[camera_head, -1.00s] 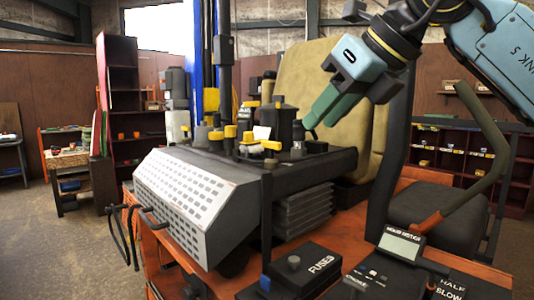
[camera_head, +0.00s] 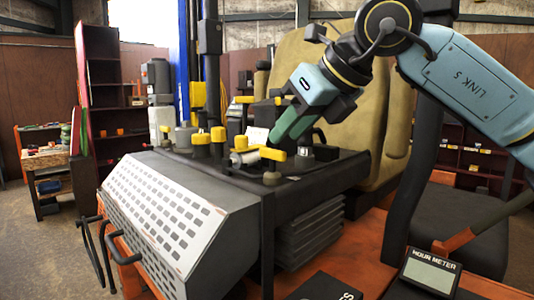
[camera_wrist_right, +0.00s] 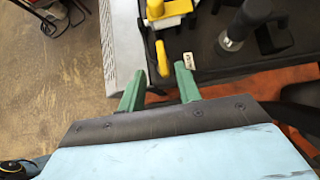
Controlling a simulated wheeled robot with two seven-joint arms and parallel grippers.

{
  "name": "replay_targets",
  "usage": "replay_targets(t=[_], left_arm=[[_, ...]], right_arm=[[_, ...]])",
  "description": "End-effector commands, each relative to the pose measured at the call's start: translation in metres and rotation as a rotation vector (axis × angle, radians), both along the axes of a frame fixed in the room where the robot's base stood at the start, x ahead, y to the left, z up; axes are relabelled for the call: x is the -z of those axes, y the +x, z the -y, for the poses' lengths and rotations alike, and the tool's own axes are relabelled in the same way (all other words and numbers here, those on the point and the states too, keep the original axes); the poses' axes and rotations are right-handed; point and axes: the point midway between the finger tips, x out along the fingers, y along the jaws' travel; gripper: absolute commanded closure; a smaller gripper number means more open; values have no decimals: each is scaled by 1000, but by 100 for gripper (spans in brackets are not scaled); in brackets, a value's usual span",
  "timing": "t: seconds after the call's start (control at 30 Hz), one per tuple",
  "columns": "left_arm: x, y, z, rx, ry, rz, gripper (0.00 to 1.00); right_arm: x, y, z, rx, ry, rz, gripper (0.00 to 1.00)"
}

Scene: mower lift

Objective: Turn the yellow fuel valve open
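A yellow lever (camera_head: 272,154), which looks like the fuel valve handle, sits on the dark top deck of the machine. In the right wrist view the yellow lever (camera_wrist_right: 163,58) lies between the lines of the two green fingers, its near end close to the fingertips. My right gripper (camera_head: 278,138) reaches down to the lever from the upper right. In the wrist view the right gripper (camera_wrist_right: 158,73) is open, with a clear gap between its fingers. I cannot tell whether either finger touches the lever. My left gripper is not in view.
Other yellow-capped fittings (camera_head: 218,134) stand left of the lever. A white perforated panel (camera_head: 165,205) slopes at the front left. A tan seat back (camera_head: 340,80) rises behind the deck. An hour meter (camera_head: 432,270) is at lower right. The floor at left is open.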

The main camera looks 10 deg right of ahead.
Motion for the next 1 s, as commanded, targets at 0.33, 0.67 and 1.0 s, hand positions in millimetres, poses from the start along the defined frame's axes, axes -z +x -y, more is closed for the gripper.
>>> replay_targets(t=[0.33, 0.67, 1.0], left_arm=[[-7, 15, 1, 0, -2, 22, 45], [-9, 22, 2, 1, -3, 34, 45], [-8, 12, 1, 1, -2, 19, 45]], right_arm=[[45, 38, -25, 1, 1, -3, 66], [56, 47, -31, 1, 1, -1, 66], [56, 47, -30, 1, 1, -1, 91]])
